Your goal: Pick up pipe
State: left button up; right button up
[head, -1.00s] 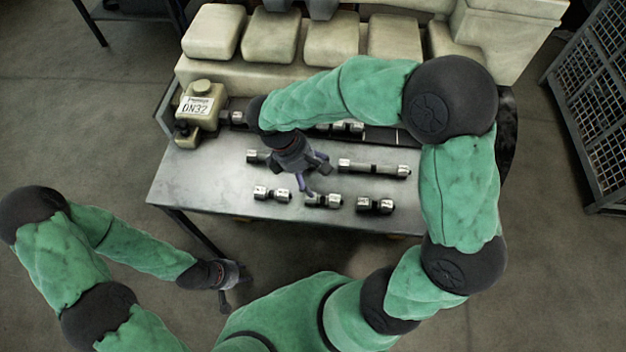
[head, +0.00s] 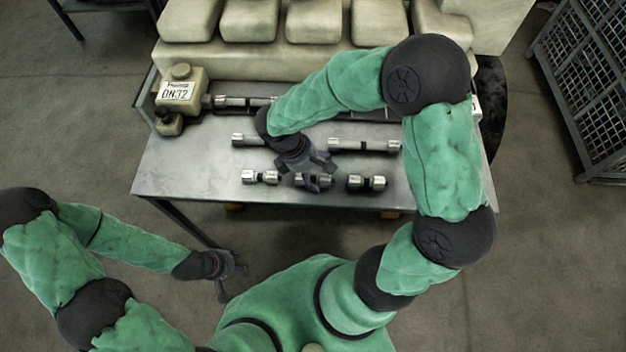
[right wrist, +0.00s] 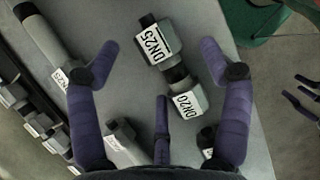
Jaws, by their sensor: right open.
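Short pipe pieces with metal ends lie in rows on the grey table. The front row has a left one (head: 260,177), a middle one (head: 325,181) and a right one (head: 366,182). My right gripper (head: 316,178) is over the middle one and partly hides it. In the right wrist view a pipe piece labelled DN25 and DN20 (right wrist: 172,66) lies between the spread fingers of my right gripper (right wrist: 158,52), which is open and empty; contact cannot be told. My left gripper (head: 232,279) hangs off the table's front left, fingers spread and empty.
Longer pipes lie behind, one at the right (head: 365,145) and one at the back (head: 243,101). A beige unit labelled DN32 (head: 180,92) stands at the table's (head: 190,160) back left. A large beige engine block (head: 300,62) is behind. A mesh crate (head: 590,95) stands right.

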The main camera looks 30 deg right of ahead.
jog(key=shift+s+d+f, duration=0.1)
jog(key=shift+d+f, duration=0.05)
jog(key=shift+f, duration=0.15)
jog(key=c, duration=1.5)
jog(key=shift+r, duration=0.1)
